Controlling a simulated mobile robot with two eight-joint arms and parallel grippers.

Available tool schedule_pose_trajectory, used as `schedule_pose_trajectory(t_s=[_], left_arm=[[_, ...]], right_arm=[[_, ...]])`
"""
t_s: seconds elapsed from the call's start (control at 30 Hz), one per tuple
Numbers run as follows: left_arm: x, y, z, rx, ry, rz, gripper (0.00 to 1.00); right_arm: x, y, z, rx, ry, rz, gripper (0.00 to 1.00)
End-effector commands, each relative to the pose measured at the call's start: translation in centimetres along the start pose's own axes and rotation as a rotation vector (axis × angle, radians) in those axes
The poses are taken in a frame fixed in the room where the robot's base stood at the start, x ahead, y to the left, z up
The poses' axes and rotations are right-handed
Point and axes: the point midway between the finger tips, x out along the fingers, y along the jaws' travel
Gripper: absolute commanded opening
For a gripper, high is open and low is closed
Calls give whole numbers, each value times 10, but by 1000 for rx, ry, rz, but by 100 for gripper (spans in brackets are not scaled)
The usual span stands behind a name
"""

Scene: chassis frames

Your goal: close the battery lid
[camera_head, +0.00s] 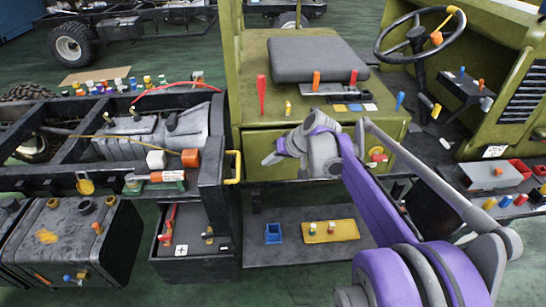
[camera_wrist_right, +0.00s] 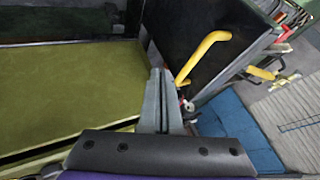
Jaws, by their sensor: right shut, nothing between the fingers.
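The battery box (camera_head: 165,262) is a dark open-topped box at the lower middle-left in the head view, with a plus mark on its front and red and brass parts inside. A dark upright panel (camera_head: 211,172) with a yellow handle (camera_head: 235,167) stands above the box; it looks like the raised lid. In the right wrist view the handle (camera_wrist_right: 200,55) and dark panel (camera_wrist_right: 215,80) are just right of the fingertips. My right gripper (camera_head: 268,160) is shut and empty, close to the handle's right side; contact cannot be told. My left gripper is not in view.
The olive cab base (camera_head: 330,143) with a grey seat (camera_head: 318,60) is behind and right of my right gripper. A low shelf holds a blue tray (camera_head: 273,233) and a yellow tray (camera_head: 331,231). A black tank (camera_head: 65,240) stands left of the box.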

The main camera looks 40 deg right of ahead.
Motion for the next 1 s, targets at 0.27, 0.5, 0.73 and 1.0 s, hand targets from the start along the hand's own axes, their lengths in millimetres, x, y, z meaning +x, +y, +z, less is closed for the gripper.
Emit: schedule_pose_trajectory(t_s=[0.27, 0.5, 0.73, 1.0], left_arm=[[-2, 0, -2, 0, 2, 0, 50], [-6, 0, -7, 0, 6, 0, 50], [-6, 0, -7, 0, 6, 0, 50], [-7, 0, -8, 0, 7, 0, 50]], right_arm=[[52, -11, -1, -4, -1, -2, 0], [60, -34, -4, -2, 0, 0, 0], [62, -38, -3, -1, 0, 1, 0], [62, -39, -3, -3, -2, 4, 0]])
